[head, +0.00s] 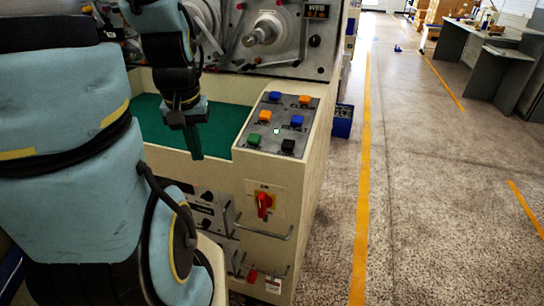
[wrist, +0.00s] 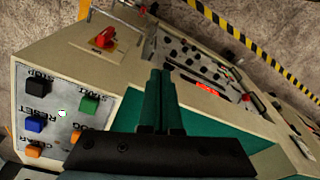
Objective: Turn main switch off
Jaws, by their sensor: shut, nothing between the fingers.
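The main switch (head: 264,202) is a red rotary knob on a yellow plate on the front of the cream machine cabinet, below the button panel. In the wrist view the red switch knob (wrist: 106,36) shows at upper left. My gripper (head: 195,150) hangs over the green recessed surface, left of the button panel and above and left of the switch. It is apart from the switch. In the wrist view the green fingers (wrist: 160,80) are together with nothing between them.
The button panel (head: 280,125) carries several coloured buttons on the cabinet top. A metal handle (head: 264,236) juts out just below the switch. A blue bin (head: 343,120) stands beside the machine. The floor to the right, with yellow lines, is clear.

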